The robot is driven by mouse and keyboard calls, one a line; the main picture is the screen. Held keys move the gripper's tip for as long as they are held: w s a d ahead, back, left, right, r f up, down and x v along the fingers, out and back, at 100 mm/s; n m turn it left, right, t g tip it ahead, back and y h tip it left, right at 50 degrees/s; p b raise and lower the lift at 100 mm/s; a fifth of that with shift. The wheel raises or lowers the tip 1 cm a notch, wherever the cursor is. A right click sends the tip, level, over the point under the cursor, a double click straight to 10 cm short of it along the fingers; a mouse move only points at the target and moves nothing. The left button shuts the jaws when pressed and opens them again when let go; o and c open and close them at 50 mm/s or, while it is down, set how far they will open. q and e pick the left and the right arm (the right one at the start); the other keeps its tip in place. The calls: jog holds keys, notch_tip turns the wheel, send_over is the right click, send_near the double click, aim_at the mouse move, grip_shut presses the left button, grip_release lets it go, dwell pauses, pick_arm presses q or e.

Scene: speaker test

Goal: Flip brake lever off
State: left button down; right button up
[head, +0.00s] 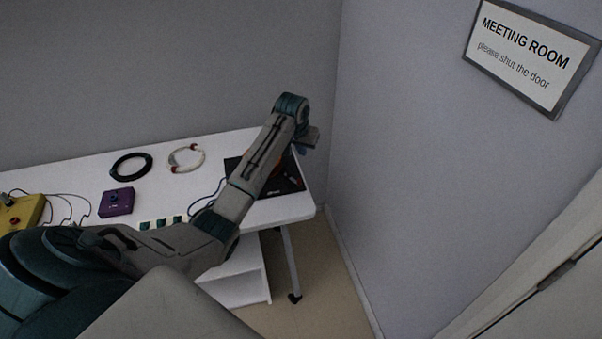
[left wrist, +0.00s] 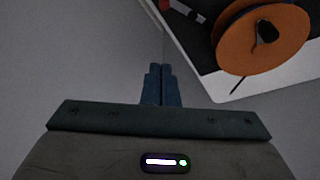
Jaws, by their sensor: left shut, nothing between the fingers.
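My left gripper (head: 301,150) is at the right end of the white table, over or near a black board (head: 290,184). In the left wrist view its two blue fingers (left wrist: 158,70) are together with nothing between them. An orange disc (left wrist: 233,50) with a small black piece (left wrist: 267,32) at its middle lies on the black board, to the right of the fingers and apart from them. I cannot tell whether that black piece is the brake lever. My left arm hides much of the board in the head view. My right gripper is out of view.
The white table (head: 75,178) also carries a purple box (head: 117,202), a black ring (head: 131,167), a pale ring (head: 187,158), and a yellow box (head: 22,213) with cables. The grey wall (head: 400,140) stands close to the table's right end.

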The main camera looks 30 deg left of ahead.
pick_arm(q)
notch_tip(320, 180, down, 9)
jog(key=p, duration=0.3)
jog(key=shift+f, duration=0.15)
jog(key=shift+s+d+f+p, duration=0.1)
jog(key=shift+s+d+p, duration=0.05)
jog(key=shift+s+p, duration=0.25)
dwell(0.3)
dwell(0.4)
